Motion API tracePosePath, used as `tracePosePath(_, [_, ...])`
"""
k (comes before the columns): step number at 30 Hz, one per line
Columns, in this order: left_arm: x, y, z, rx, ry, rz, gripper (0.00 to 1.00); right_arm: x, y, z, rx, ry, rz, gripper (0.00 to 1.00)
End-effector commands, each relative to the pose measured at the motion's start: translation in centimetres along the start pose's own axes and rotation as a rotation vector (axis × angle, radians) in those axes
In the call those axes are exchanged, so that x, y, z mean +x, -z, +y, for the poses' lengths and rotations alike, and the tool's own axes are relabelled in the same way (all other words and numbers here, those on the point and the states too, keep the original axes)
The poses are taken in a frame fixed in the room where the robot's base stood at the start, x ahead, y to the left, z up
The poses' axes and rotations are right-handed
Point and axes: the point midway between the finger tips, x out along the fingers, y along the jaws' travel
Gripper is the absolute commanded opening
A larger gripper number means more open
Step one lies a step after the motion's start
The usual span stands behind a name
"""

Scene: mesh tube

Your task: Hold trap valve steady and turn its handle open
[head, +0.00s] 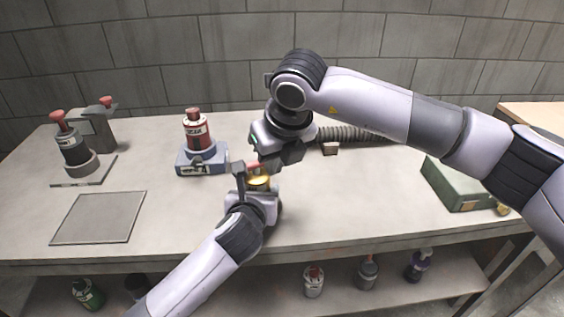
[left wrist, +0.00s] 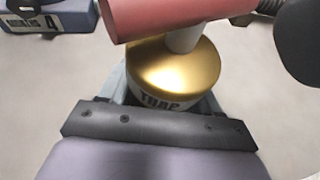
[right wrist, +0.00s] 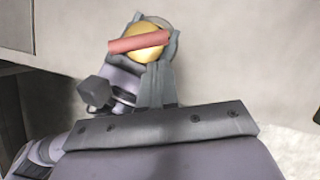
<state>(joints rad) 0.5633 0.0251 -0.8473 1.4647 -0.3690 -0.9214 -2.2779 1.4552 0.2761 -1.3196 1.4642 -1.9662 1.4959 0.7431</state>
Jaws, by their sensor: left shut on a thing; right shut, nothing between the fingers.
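The trap valve has a gold cap and a red bar handle. In the head view its gold cap (head: 259,183) shows between the arms; the left wrist view shows the cap (left wrist: 172,68) and a "TRAP" label below it. The red handle (left wrist: 165,15) crosses above the cap on a pale stem, and shows in the right wrist view (right wrist: 138,43). My left gripper (head: 255,188) is shut around the valve body. My right gripper (head: 272,160) is shut and empty, close beside the handle. Whether it touches the handle I cannot tell.
A red-and-black canister on a blue base (head: 203,160) stands left of the valve. A grey stand with a dark cylinder (head: 75,150) and a flat plate (head: 98,217) lie farther left. A ribbed hose (head: 350,132) lies behind my right arm; a green box (head: 462,187) is right.

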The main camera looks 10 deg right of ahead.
Motion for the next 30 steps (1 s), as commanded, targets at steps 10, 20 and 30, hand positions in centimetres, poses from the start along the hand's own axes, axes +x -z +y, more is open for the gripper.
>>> tracePosePath(10, [0.01,0.06,0.02,0.000,-0.001,0.001,0.26,0.43,-1.14,0.00,0.000,0.000,0.000,0.00])
tracePosePath(20, [0.01,0.06,0.02,0.000,-0.001,0.001,0.26,0.42,-1.15,-0.02,-0.002,-0.001,0.000,0.00])
tracePosePath(30, [0.01,0.06,0.02,0.000,-0.001,0.001,0.26,0.48,-1.26,-0.22,-0.055,-0.022,0.001,0.00])
